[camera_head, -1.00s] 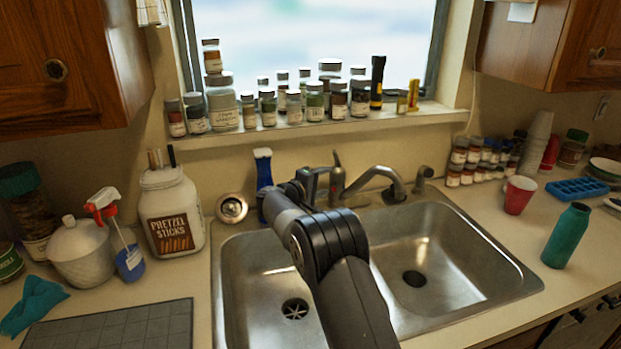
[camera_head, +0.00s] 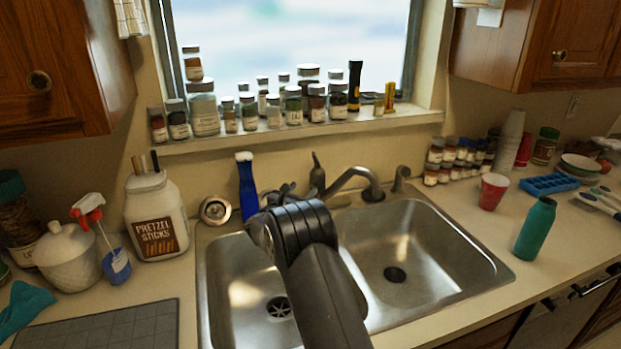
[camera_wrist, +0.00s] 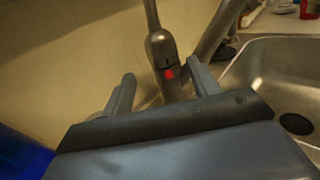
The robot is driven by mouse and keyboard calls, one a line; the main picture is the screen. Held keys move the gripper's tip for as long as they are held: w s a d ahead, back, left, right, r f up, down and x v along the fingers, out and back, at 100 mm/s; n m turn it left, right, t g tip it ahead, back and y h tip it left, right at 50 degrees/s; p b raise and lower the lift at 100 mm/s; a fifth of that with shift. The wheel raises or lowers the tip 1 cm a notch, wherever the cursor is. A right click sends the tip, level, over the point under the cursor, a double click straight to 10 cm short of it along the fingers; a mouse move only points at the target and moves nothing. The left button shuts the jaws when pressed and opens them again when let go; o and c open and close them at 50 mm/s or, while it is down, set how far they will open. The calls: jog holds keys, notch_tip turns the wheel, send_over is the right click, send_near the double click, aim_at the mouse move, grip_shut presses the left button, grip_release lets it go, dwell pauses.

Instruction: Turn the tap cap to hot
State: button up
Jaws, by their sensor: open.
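The tap (camera_head: 318,180) stands behind the sink, with a grey metal cap and an upright lever. In the wrist view, the tap cap (camera_wrist: 161,46) is straight ahead, its lever pointing up and a red dot low on its front. The spout goes off to the right. My gripper (camera_wrist: 160,70) is open and empty, its two fingers spread on either side of the tap body in the picture. Whether they touch it I cannot tell. In the head view, my gripper (camera_head: 287,189) is just left of the tap, mostly hidden behind my wrist.
A blue brush or bottle (camera_head: 247,187) stands left of the tap. The double sink (camera_head: 455,265) lies in front. Jars (camera_head: 293,107) line the sill. The pretzel jar (camera_head: 155,215) is left; a red cup (camera_head: 493,191) and teal bottle (camera_head: 535,230) are right.

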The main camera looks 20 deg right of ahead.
aim_at(313, 179)
jog(key=p+x, duration=0.2)
jog(key=x, duration=0.7)
jog(key=shift+d+p, duration=0.15)
jog(key=shift+p, duration=0.2)
jog(key=c, duration=0.7)
jog(key=shift+w+f, duration=0.1)
jog(key=shift+m+g+h, duration=0.3)
jog(key=shift+g, duration=0.1)
jog(key=shift+m+g+h+b, duration=0.4)
jog(key=shift+m+g+b, duration=0.1)
jog(key=shift+b, duration=0.05)
jog(key=o, duration=0.7)
